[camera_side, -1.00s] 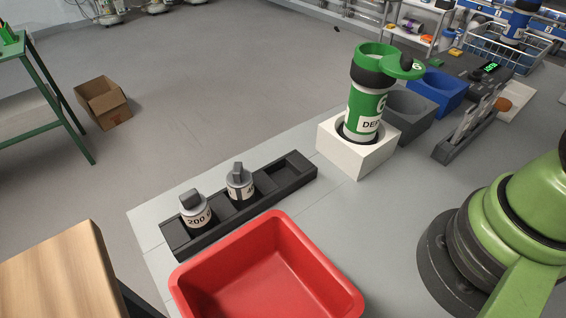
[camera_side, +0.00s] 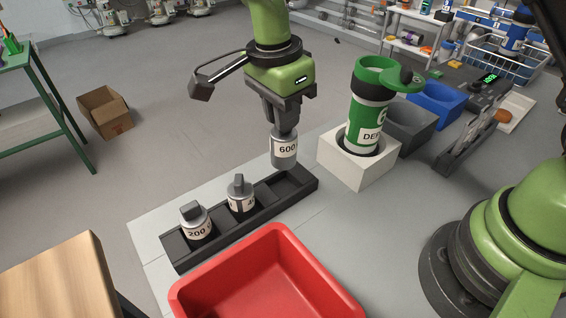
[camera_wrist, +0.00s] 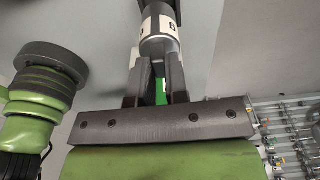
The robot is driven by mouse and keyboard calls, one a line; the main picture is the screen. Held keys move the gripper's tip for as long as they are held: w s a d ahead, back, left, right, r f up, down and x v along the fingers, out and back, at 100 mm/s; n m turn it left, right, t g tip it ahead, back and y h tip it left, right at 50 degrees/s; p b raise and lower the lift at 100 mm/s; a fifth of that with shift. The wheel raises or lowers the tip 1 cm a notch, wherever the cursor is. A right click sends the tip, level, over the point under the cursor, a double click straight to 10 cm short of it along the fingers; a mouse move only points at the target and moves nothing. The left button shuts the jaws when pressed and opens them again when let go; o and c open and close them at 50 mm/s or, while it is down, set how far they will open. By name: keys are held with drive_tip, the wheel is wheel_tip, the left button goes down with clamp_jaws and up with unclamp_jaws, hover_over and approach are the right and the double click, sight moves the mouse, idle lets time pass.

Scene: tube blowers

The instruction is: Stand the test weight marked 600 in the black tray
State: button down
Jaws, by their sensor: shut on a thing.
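My gripper (camera_side: 283,122) is shut on the test weight marked 600 (camera_side: 285,154), a grey cylinder with a white label. The weight hangs upright, seemingly just above the right end of the black tray (camera_side: 172,252); whether it touches the tray I cannot tell. The tray is long, with several compartments. The weight marked 200 (camera_side: 197,226) stands at its left end, and another weight (camera_side: 241,198), its mark partly hidden, stands in it further right. In the wrist view the held weight (camera_wrist: 158,45) shows beyond the fingers of my gripper (camera_wrist: 157,75).
A red bin (camera_side: 268,275) stands in front of the tray. A green tube (camera_side: 367,120) with a side lid stands in a white block (camera_side: 350,168) to the right. Grey (camera_side: 410,125) and blue (camera_side: 438,97) bins are behind it. Grey table is bare between the white block and red bin.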

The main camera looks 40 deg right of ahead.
sight(283, 151)
wheel_tip(283, 151, down, 8)
drive_tip(key=shift+r, duration=0.25)
drive_tip(key=c, duration=1.1)
unclamp_jaws()
drive_tip(key=shift+f, duration=0.15)
